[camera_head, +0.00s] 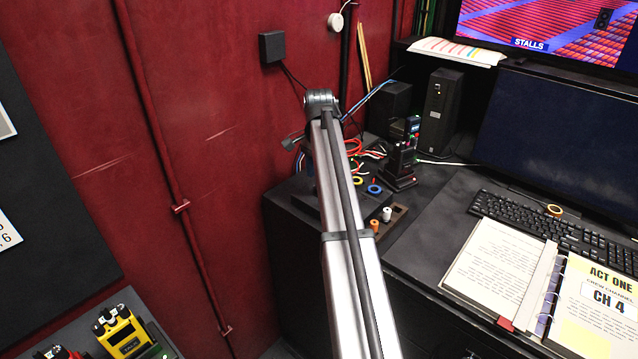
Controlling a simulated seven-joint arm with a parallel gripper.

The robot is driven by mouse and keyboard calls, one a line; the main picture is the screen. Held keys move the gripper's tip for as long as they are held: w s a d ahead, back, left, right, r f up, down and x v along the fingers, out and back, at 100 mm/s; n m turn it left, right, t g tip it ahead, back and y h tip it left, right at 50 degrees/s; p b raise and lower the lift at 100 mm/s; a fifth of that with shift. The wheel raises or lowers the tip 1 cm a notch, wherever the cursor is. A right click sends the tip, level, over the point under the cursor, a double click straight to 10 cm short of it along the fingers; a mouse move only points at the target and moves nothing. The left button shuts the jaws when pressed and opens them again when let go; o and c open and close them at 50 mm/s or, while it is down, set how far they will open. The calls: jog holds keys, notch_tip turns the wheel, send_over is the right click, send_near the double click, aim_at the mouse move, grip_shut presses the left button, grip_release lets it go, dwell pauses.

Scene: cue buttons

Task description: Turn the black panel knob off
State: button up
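I cannot make out a black panel knob anywhere in the head view. My silver arm rises through the middle of the picture to a grey joint at its top and covers part of the black desk unit (292,217) behind it. No gripper fingers can be recognised. A small dark shape (292,141) sits just left of the arm, and I cannot tell what it is. A plain black box (272,47) is fixed to the red wall with a cable below it; no knob shows on it.
Coloured cables (368,151), a handheld radio (403,155), a blue ring (374,189) and small orange (375,226) and white (387,213) cylinders crowd the desk right of my arm. A keyboard (540,222) and open binder (545,290) lie farther right. A yellow device (124,333) stands lower left.

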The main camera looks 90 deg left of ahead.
jog(key=shift+f, duration=1.8)
jog(key=c, duration=1.1)
